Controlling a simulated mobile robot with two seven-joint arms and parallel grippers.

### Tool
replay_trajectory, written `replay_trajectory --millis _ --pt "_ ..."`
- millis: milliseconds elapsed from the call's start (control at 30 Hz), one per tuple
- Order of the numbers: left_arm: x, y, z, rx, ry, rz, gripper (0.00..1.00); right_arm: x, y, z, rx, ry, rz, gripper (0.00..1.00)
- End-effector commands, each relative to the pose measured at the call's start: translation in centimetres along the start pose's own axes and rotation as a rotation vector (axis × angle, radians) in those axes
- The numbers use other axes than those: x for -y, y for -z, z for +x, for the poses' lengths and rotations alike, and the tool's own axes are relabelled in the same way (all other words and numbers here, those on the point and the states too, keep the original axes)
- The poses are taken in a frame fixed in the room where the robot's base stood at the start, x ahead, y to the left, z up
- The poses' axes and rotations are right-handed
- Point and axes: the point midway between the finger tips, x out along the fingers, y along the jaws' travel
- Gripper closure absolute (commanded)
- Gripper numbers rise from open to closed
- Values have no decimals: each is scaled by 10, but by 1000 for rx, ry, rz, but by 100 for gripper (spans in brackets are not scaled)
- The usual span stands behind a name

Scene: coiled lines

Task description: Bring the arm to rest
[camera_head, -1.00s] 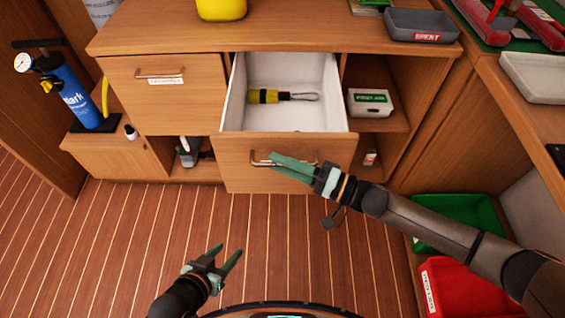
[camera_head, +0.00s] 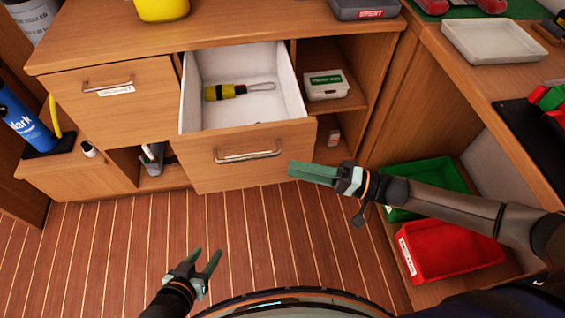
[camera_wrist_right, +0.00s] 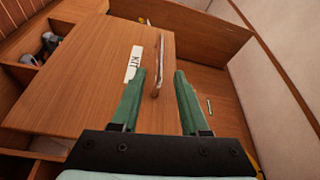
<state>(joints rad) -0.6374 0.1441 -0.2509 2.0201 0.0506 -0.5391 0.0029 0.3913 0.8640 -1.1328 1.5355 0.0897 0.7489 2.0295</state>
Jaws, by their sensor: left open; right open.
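My right gripper (camera_head: 291,170) reaches in from the right, clear of the open drawer's front and just right of its handle (camera_head: 247,156). In the right wrist view its fingers (camera_wrist_right: 160,75) stand apart with nothing between them. A wooden panel with a handle (camera_wrist_right: 162,62) and a label reading KIT (camera_wrist_right: 134,64) lies beyond them. My left gripper (camera_head: 205,252) is open and empty, low over the floor.
A closed drawer (camera_head: 145,107) is left of the open one. A white box (camera_head: 327,84) sits on the right shelf. Green (camera_head: 440,178) and red (camera_head: 455,250) bins stand low at right. A blue cylinder (camera_head: 25,122) stands at left. The floor's middle is clear.

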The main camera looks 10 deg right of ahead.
Motion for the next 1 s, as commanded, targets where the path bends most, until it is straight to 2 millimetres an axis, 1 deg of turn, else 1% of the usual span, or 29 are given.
replay_trajectory --millis 133,667,767,833,900,1000 --pt "0 0 0 -1 -1 0 50 0 0 -5 0 1 0 55" --pt "0 2 1 -5 -1 1 50 0 -1 -3 -3 1 -5 55" --pt "0 3 1 -6 -1 1 50 -3 -8 7 -30 -2 -50 55" --pt "0 3 1 -6 -1 1 50 -7 -17 19 -70 -15 -115 55" --pt "0 3 1 -6 -1 1 50 -11 -26 33 -126 -44 -203 55" --pt "0 3 0 -6 -1 1 50 -19 -36 48 -216 -127 -347 55"
